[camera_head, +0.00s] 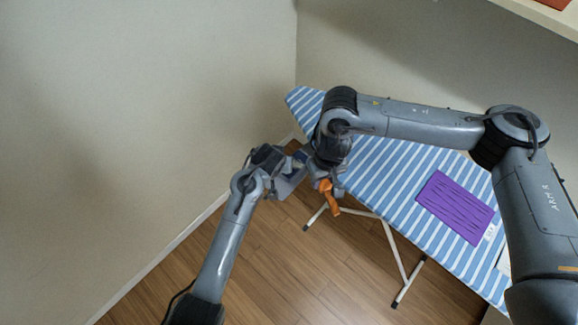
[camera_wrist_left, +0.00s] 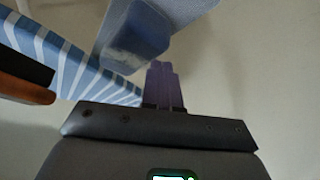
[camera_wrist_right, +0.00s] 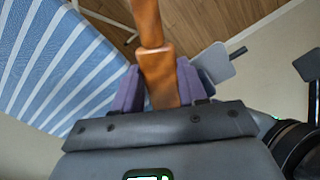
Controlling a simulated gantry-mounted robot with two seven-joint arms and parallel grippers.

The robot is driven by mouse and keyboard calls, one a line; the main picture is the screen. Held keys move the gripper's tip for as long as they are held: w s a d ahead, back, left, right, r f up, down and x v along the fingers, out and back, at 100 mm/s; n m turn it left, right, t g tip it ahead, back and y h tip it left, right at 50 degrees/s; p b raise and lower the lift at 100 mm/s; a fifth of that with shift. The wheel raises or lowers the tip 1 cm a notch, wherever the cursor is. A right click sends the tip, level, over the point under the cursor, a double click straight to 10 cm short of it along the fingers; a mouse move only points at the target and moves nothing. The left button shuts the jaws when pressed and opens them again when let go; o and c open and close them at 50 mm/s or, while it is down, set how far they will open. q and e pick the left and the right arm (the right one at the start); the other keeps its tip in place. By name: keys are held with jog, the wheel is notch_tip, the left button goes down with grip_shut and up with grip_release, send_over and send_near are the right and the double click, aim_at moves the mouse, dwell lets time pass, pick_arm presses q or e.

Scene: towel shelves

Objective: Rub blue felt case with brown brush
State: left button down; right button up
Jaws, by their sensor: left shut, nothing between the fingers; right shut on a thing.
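My right gripper (camera_wrist_right: 158,88) is shut on the orange-brown handle of the brown brush (camera_wrist_right: 150,25). In the head view the brush (camera_head: 328,198) hangs below the right wrist, past the ironing board's edge. At the left edge of the left wrist view the brush (camera_wrist_left: 25,90) shows brown with a dark side. My left gripper (camera_wrist_left: 162,82) is shut and empty, its purple fingers together. A blue-grey block (camera_wrist_left: 135,38) lies just beyond its fingertips; it may be the blue felt case, but I cannot tell. In the head view the two grippers are close together and partly hide each other.
A blue-and-white striped ironing board (camera_head: 390,190) stands on white legs by the wall corner. A purple cloth (camera_head: 456,207) lies flat on it. A shelf edge (camera_head: 545,15) shows at the top right. Wooden floor (camera_head: 280,270) is clear at the front.

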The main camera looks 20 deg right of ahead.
pick_arm(q)
jog(key=shift+f, duration=0.35)
pick_arm(e)
jog(key=shift+f, duration=0.2)
